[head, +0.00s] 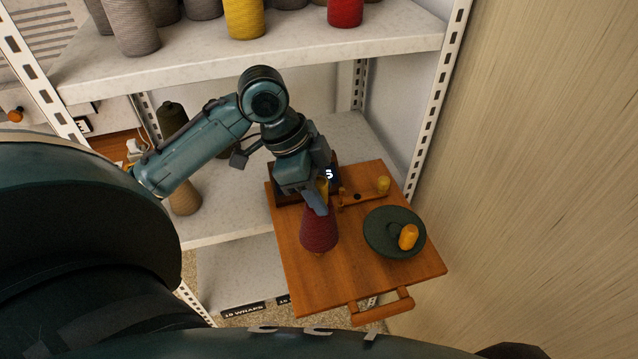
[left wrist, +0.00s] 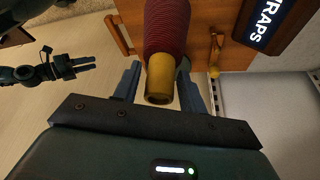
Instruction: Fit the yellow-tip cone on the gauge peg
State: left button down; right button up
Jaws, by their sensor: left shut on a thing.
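The maroon cone (head: 319,230) has a yellow tip (left wrist: 168,78). My left gripper (head: 318,196) is shut on the tip, with one finger on each side of it in the left wrist view (left wrist: 160,88). The cone is upright over the wooden table (head: 345,285); I cannot tell whether its base touches anything. A small bit of lighter material shows under its base. I cannot make out for sure which part is the gauge peg. My right gripper (left wrist: 80,66) shows at the left of the left wrist view, its fingers apart and empty.
A dark green disc (head: 380,238) with a yellow cylinder (head: 408,237) is right of the cone. A wooden bar (head: 362,198) with a yellow knob (head: 383,185) lies behind. A dark sign (left wrist: 270,22) reads "WRAPS". Shelves (head: 250,60) with cones stand behind; a wall (head: 540,180) is right.

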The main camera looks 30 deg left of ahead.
aim_at(318, 234)
dwell(0.5)
pick_arm(q)
jog(key=shift+f+b, duration=0.3)
jog(key=shift+f, duration=1.4)
jog(key=shift+f, duration=0.6)
dwell(0.4)
jog(key=shift+f, duration=0.8)
jog(key=c, duration=0.7)
grip_release()
